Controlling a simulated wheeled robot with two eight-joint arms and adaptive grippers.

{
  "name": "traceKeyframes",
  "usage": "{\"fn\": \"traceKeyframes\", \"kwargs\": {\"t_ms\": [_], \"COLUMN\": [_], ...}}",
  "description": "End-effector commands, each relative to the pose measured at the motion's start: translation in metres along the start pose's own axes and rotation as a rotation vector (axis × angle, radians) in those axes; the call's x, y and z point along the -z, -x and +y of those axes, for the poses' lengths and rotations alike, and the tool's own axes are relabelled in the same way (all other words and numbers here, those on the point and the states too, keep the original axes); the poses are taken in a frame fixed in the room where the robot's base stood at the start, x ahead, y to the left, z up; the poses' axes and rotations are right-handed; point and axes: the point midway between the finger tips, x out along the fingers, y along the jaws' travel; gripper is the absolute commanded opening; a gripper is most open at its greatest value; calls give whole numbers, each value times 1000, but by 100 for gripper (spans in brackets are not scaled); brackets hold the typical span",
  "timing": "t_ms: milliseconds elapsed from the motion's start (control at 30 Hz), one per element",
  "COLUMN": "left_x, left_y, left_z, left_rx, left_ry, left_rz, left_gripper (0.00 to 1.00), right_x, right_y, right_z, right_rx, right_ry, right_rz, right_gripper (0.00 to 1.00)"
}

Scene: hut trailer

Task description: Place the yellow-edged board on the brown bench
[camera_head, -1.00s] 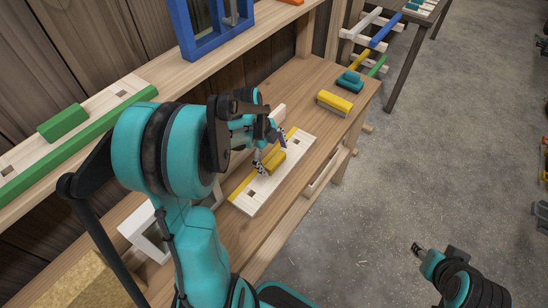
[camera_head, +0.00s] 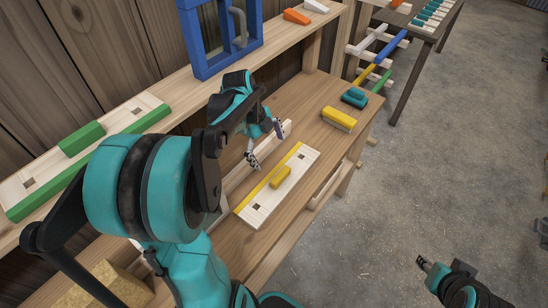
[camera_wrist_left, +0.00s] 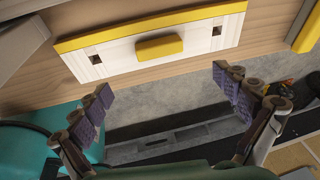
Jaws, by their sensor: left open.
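The yellow-edged board (camera_head: 301,163) is a pale plank with a yellow strip along its far long edge, a yellow block handle and two square dark holes. It lies flat on the brown wooden bench (camera_head: 306,92). In the left wrist view the board (camera_wrist_left: 210,36) shows across the top. My left gripper (camera_head: 266,146) is open and empty, above the bench and apart from the board, on the side towards the wall. Its spread fingers show in the left wrist view (camera_wrist_left: 162,88). My right gripper (camera_head: 425,262) is at lower right over the floor; its jaws are too small to judge.
A yellow-handled block (camera_head: 340,118) and a teal block (camera_head: 355,97) sit farther along the bench. A green-edged board (camera_head: 127,117) lies on the raised shelf with a blue frame (camera_head: 220,40). A darker table (camera_head: 410,22) stands at upper right.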

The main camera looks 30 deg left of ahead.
Motion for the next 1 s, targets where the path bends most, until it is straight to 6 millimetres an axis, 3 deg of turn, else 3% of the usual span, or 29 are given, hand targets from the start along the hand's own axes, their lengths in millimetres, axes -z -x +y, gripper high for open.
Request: {"fn": "traceKeyframes", "kwargs": {"t_ms": [133,267,500,700,1000], "left_x": [5,27,88,126,156], "left_y": [10,14,17,14,3], "left_z": [1,7,33,60,86], "left_rx": [4,32,199,385,548], "left_ry": [24,157,629,1024,1417], "left_rz": [-7,-45,-114,-55,141], "left_gripper": [99,99,99,99,99], "right_x": [2,1,1,1,1], "right_y": [2,2,2,2,2], "right_z": [0,0,0,0,0], "right_rx": [0,0,0,0,0], "right_ry": [0,0,0,0,0], "right_rz": [0,0,0,0,0], "right_gripper": [40,40,40,40,40]}}
